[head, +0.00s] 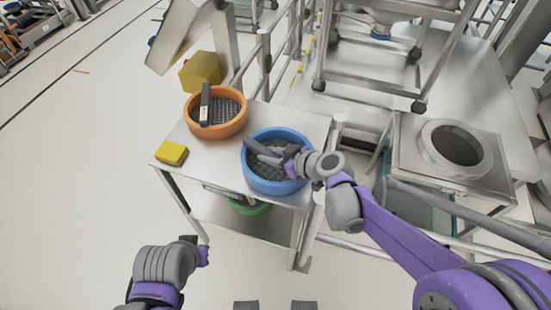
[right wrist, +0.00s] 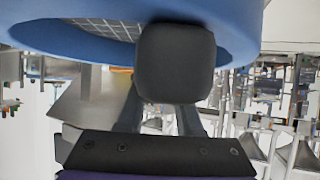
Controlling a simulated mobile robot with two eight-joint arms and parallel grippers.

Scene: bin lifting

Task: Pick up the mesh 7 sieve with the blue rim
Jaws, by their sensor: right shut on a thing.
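The blue-rimmed sieve (head: 270,187), a round mesh tray with a dark grey handle, is at the front right of the small steel table. My right gripper (head: 287,161) is at the sieve, shut on its dark handle. In the right wrist view the dark handle (right wrist: 175,62) sits at the jaws, with the blue rim (right wrist: 60,40) and some mesh above it. I cannot tell whether the sieve is clear of the tabletop. My left gripper (head: 197,248) is low in front of the table, apart from the sieves; its jaws are too small to read.
An orange-rimmed sieve (head: 234,125) with a dark handle stands at the table's back left. A yellow block (head: 172,153) lies on the left edge of the steel table (head: 205,153). A green-rimmed sieve (head: 250,208) is on the lower shelf. A machine with a round opening (head: 455,143) stands right.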

